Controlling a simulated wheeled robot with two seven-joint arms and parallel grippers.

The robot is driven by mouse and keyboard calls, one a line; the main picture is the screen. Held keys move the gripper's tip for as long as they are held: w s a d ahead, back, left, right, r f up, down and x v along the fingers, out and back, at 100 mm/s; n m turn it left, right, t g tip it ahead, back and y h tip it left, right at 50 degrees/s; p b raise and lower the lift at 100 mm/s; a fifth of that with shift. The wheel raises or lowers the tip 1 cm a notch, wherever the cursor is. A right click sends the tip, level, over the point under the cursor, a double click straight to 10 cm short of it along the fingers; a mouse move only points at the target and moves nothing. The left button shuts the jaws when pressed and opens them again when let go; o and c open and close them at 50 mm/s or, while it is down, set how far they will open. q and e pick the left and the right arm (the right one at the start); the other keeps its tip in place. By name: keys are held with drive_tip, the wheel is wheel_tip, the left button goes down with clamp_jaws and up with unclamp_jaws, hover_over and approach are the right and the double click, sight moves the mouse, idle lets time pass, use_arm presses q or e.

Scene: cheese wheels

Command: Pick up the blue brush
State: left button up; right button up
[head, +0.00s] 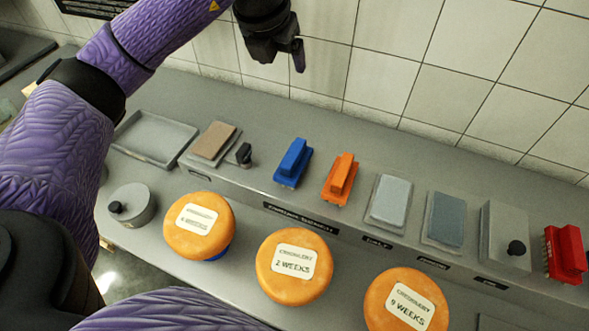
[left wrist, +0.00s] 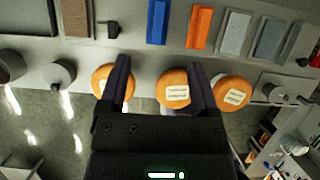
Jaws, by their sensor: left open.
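The blue brush (head: 293,163) stands on the raised back ledge of the counter, bristles down, between a small black-knobbed piece and the orange brush (head: 341,179). It also shows at the top of the left wrist view (left wrist: 157,20). My left gripper (head: 287,50) is in the air in front of the tiled wall, apart from the blue brush. In the left wrist view its two fingers (left wrist: 160,75) are spread with nothing held between them. My right gripper is not in view.
Several orange cheese wheels (head: 294,266) with white labels sit on the lower counter. Grey pads (head: 389,204) and a red brush (head: 565,254) stand right along the ledge. A brown-topped block (head: 213,141) and empty grey tray (head: 155,138) are left. The tiled wall (head: 420,90) bounds the back.

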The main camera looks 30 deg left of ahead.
use_arm(q)
drive_tip(key=b, duration=1.6)
approach(293, 153)
drive_tip(key=shift+w+a+f, duration=0.25)
drive_tip(key=shift+w+f, duration=0.1)
drive_tip(key=x, duration=0.6)
drive_tip(key=b+x, duration=0.1)
drive_tip(key=x, duration=0.2)
drive_tip(key=shift+d+f, duration=0.3)
drive_tip(key=shift+f, duration=0.05)
drive_tip(key=shift+f, duration=0.15)
clamp_jaws()
